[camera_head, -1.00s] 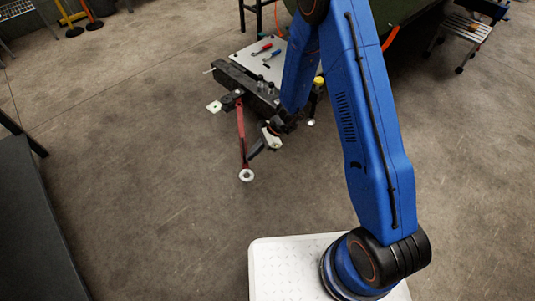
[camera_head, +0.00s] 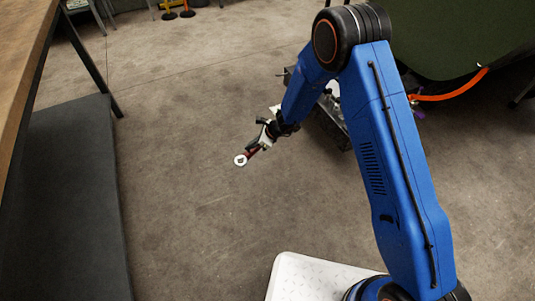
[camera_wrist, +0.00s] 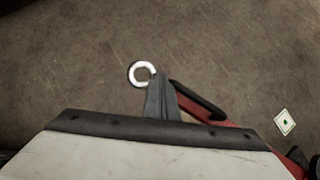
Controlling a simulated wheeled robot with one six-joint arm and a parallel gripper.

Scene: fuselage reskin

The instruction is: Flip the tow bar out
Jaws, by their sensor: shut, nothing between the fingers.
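The tow bar (camera_head: 252,153) is red with a pale ring (camera_head: 240,160) at its free end. In the head view my arm and gripper hide most of it. My gripper (camera_head: 259,146) is low over the floor, right beside the ring end. In the wrist view the shut, empty fingers (camera_wrist: 161,98) point at the ring (camera_wrist: 141,73), and the red bar (camera_wrist: 235,137) runs along their right side to the lower right. I cannot tell whether they touch it. The cart (camera_head: 332,125) that carries the bar is mostly hidden behind my arm.
A dark green curved body (camera_head: 465,40) with an orange hose (camera_head: 450,97) is at the upper right. A wooden-topped table (camera_head: 22,55) with a dark lower shelf (camera_head: 70,190) stands at left. Open floor lies between. A pale square marker (camera_wrist: 285,121) shows in the wrist view.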

